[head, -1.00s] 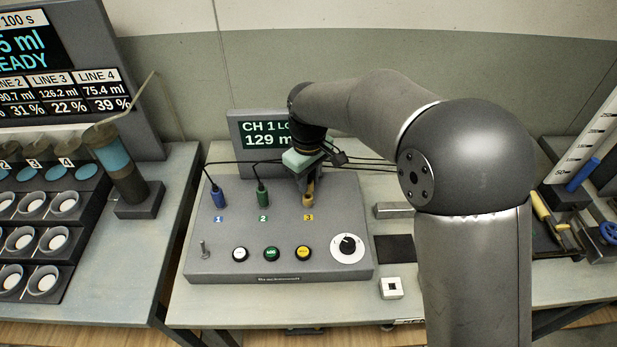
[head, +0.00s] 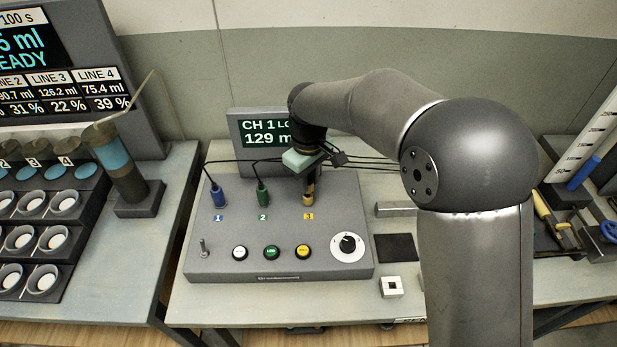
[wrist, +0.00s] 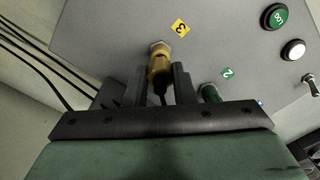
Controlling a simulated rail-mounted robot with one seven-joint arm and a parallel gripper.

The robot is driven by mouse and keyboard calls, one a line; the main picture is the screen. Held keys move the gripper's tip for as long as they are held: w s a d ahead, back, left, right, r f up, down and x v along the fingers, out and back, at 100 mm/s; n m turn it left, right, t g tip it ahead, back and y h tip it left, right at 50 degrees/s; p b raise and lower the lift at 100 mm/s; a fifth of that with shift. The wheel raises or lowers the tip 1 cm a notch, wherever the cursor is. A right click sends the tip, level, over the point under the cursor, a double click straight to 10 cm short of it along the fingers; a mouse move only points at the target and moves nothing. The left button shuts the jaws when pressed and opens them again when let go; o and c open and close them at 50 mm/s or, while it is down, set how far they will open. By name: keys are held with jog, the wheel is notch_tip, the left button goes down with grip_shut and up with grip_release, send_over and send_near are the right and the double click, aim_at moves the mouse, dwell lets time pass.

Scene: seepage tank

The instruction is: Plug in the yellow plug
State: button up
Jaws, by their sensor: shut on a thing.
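The yellow plug (wrist: 158,66) is between the fingers of my gripper (wrist: 168,85), which is shut on it. In the wrist view its tip meets a round metal socket beside the yellow label 3 (wrist: 180,28). In the head view the yellow plug (head: 309,198) stands on the grey panel (head: 230,262) just above label 3, under my gripper (head: 309,185). How deep it sits in the socket I cannot tell. Its cable runs back between the fingers.
The blue plug (head: 218,196) and green plug (head: 262,194) stand in the panel to the left, with black cables behind. Several buttons, a toggle switch (head: 204,248) and a white dial (head: 347,247) lie toward the front. A display (head: 262,128) stands behind.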

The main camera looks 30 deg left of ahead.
jog(key=shift+f+b, duration=0.6)
jog(key=shift+f, duration=0.45)
jog(key=o, duration=1)
jog(key=shift+o, duration=0.2)
jog(key=shift+r, duration=0.1)
notch_tip(320, 180, up, 17)
jog(key=b, duration=0.1)
jog(key=shift+r, duration=0.15)
jog(key=shift+d, duration=0.1)
